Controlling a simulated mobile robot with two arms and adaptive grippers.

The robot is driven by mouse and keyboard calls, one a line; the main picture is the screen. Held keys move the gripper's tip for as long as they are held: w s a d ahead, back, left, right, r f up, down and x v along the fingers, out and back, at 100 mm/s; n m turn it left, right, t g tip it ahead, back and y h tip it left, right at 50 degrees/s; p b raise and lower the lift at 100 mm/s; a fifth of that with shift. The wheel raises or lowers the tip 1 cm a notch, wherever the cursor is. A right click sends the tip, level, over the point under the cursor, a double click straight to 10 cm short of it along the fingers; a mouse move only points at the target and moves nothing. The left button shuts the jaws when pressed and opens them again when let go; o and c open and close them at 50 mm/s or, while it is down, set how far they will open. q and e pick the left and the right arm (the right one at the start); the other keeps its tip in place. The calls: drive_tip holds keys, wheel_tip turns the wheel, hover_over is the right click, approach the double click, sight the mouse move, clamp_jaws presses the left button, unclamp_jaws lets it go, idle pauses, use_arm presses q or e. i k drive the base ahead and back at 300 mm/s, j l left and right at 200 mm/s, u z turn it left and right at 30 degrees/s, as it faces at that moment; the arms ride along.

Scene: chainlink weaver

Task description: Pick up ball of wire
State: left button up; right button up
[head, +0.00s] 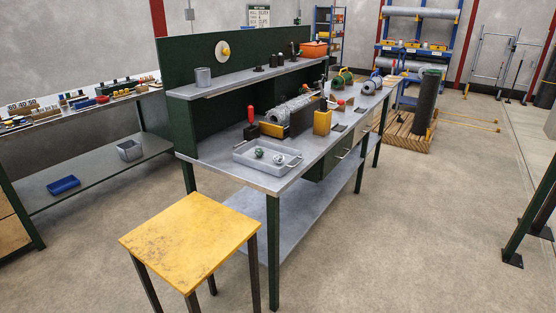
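Two small balls lie in a shallow grey tray (241,158) on the near end of the workbench. The left ball (259,153) looks green and white, and the right ball (279,159) looks greyer with dark green. They look like balls of wire, but they are too small to tell for certain. They sit apart inside the tray. Neither of my grippers is in the head view.
A yellow stool (190,235) stands in front of the bench's near end. Behind the tray are a red-handled tool (251,115), a coil of mesh (292,109) and a yellow block (322,122). A raised shelf (245,77) runs along the bench. The floor (400,230) to the right is clear.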

sight(279, 159)
drive_tip(key=i+l+u, duration=0.1)
drive_tip(key=u, duration=0.7)
drive_tip(key=i+l+u, duration=0.2)
drive_tip(key=l+u, duration=0.3)
drive_tip(key=l, duration=0.5)
drive_tip(key=l+u, duration=0.5)
drive_tip(key=l, duration=0.55)
drive_tip(key=i, duration=0.05)
